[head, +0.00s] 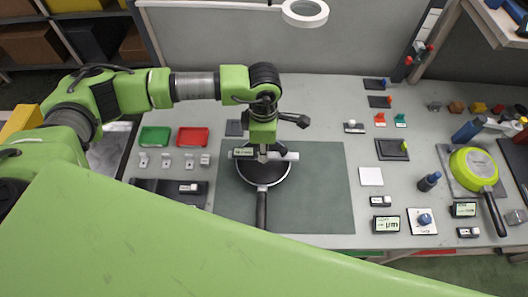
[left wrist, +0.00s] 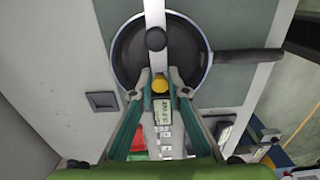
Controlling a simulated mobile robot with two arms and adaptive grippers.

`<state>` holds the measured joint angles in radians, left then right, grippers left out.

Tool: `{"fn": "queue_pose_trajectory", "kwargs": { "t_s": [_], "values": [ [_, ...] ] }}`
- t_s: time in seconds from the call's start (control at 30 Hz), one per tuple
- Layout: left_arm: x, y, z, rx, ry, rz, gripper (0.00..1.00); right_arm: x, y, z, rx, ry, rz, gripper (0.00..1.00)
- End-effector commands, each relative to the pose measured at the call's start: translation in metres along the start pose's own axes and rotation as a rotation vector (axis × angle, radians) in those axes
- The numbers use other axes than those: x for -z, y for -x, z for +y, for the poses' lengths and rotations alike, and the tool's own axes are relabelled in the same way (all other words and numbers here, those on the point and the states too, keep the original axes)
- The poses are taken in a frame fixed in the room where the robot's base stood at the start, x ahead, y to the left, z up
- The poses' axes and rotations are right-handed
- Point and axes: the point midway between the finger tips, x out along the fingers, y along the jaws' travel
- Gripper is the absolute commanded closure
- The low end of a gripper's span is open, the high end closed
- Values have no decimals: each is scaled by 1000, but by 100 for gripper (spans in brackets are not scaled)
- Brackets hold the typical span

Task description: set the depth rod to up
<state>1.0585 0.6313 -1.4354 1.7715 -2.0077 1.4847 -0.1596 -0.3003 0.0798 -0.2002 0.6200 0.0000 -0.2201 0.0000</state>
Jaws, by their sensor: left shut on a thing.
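A dark pan (head: 266,177) stands on the green mat, its handle toward the front edge. A depth gauge lies across its rim, with a white bar (head: 288,156) and a small display (head: 244,152). In the left wrist view the pan (left wrist: 125,58), the white bar (left wrist: 154,12) with a dark round knob (left wrist: 156,39), a yellow knob (left wrist: 160,84) and the display (left wrist: 163,115) show. My left gripper (head: 263,152) is over the pan. In the left wrist view its fingers (left wrist: 160,78) close around the gauge near the yellow knob. The rod's height cannot be told. My right gripper is out of view.
The green mat (head: 320,200) is clear right of the pan. A green tray (head: 155,137) and a red tray (head: 193,137) stand at left. A lime pan (head: 474,168) sits at right among small blocks and displays. A white ring lamp (head: 305,12) hangs at the back.

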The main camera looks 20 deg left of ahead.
Motion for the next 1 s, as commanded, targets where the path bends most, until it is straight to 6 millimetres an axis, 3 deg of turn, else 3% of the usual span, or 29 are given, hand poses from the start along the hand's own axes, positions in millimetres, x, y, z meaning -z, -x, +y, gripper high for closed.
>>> {"fn": "queue_pose_trajectory", "kwargs": {
  "t_s": [0.5,0.83,0.87,1.0],
  "values": [
    [-1,17,0,-1,0,-2,92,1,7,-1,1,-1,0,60],
    [0,18,0,-1,0,-2,92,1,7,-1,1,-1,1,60],
    [0,18,0,-1,0,-1,80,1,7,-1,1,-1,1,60],
    [0,18,0,-1,0,-1,78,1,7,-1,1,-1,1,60]
  ]
}}
